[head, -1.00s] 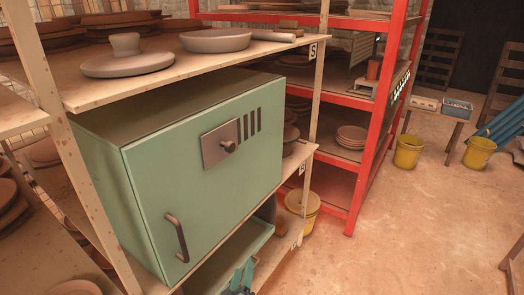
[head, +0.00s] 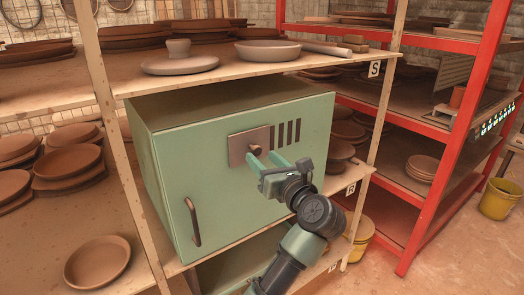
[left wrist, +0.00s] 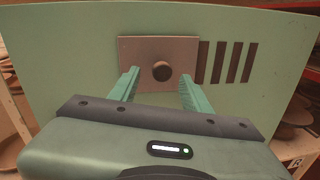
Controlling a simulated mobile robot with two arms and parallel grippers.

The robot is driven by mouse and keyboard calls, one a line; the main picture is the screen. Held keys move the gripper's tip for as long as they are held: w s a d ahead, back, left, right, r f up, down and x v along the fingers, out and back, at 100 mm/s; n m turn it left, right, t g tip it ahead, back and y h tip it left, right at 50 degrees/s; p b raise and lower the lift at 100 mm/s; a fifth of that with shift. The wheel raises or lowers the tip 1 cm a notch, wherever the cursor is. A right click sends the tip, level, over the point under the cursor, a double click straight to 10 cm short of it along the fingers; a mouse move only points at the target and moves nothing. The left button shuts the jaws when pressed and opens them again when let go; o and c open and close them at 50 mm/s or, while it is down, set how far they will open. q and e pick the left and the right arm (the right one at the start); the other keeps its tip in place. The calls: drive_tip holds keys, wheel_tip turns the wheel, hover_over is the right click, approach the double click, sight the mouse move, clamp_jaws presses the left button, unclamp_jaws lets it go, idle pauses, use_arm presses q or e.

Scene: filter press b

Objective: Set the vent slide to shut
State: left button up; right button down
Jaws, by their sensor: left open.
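The vent slide is a flat brown plate (head: 238,147) with a round dark knob (head: 256,149) on the front of the green cabinet (head: 165,165). Several dark vent slots (head: 288,132) show uncovered just right of the plate. My left gripper (head: 265,160) is open in front of the knob. In the left wrist view the plate (left wrist: 135,48) is straight ahead, and the knob (left wrist: 161,71) appears between the two open fingers (left wrist: 160,80). The fingers look short of the knob; contact cannot be seen. My right gripper is not in view.
The cabinet stands on a wooden rack with pottery on the shelf (head: 215,68) above. A vertical door handle (head: 193,222) is at its lower left. A rack post (head: 388,85) and a red rack (head: 455,140) stand to the right.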

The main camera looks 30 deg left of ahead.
sight(254, 149)
use_arm(q)
drive_tip(key=x, duration=0.2)
drive_tip(key=shift+w+a+r+p, duration=0.1)
drive_tip(key=shift+w+a+p, duration=0.05)
drive_tip(key=shift+w+p, duration=0.2)
drive_tip(key=shift+a, duration=0.15)
clamp_jaws()
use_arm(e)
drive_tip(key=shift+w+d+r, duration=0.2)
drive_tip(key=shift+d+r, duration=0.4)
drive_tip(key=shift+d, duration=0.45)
